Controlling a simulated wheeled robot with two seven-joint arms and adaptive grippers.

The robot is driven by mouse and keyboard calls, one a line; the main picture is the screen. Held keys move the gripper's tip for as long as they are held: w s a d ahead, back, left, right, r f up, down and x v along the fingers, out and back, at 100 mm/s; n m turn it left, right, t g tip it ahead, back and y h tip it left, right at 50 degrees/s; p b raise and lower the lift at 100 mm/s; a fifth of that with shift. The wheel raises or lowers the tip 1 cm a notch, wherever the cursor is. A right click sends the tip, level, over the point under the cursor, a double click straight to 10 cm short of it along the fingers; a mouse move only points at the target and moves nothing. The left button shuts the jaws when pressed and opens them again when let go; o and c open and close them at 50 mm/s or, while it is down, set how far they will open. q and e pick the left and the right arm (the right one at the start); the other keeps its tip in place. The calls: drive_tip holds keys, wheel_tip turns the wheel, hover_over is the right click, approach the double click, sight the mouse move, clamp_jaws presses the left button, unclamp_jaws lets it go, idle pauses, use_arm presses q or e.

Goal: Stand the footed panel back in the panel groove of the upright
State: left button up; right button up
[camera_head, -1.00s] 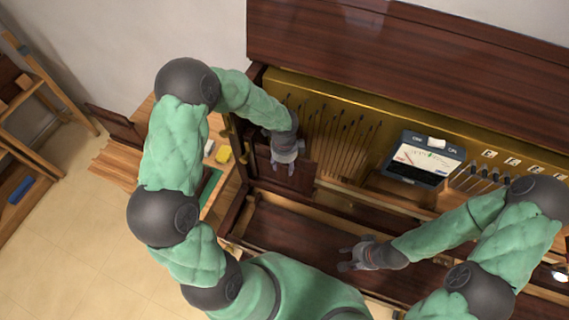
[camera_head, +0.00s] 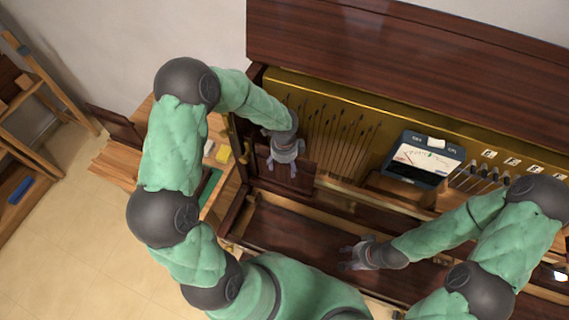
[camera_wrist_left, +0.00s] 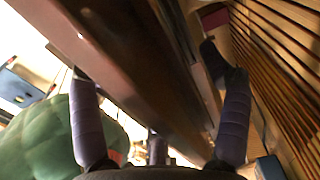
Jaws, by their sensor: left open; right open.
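A dark reddish-brown panel (camera_head: 300,177), which looks like the footed panel, stands at the left end of the opened upright (camera_head: 350,28). My left gripper (camera_head: 283,170) is open over the panel's upper edge. In the left wrist view, a dark brown board (camera_wrist_left: 130,65) runs diagonally between the spread fingers of the left gripper (camera_wrist_left: 160,115); I cannot tell whether they touch it. The panel's foot and the groove cannot be made out. My right gripper (camera_head: 347,258) is open and empty over the dark lower board (camera_head: 290,232).
A meter with a white dial (camera_head: 425,160) sits in the upright at the right, near several dark-handled tools (camera_head: 485,175). A wooden side table (camera_head: 120,160) stands at the left with a yellow item (camera_head: 222,154). Clear floor (camera_head: 80,240) lies at lower left.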

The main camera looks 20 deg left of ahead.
use_arm(q)
wheel_tip(320, 180, up, 12)
idle(0.4)
drive_tip(key=shift+f, duration=0.1)
idle(0.6)
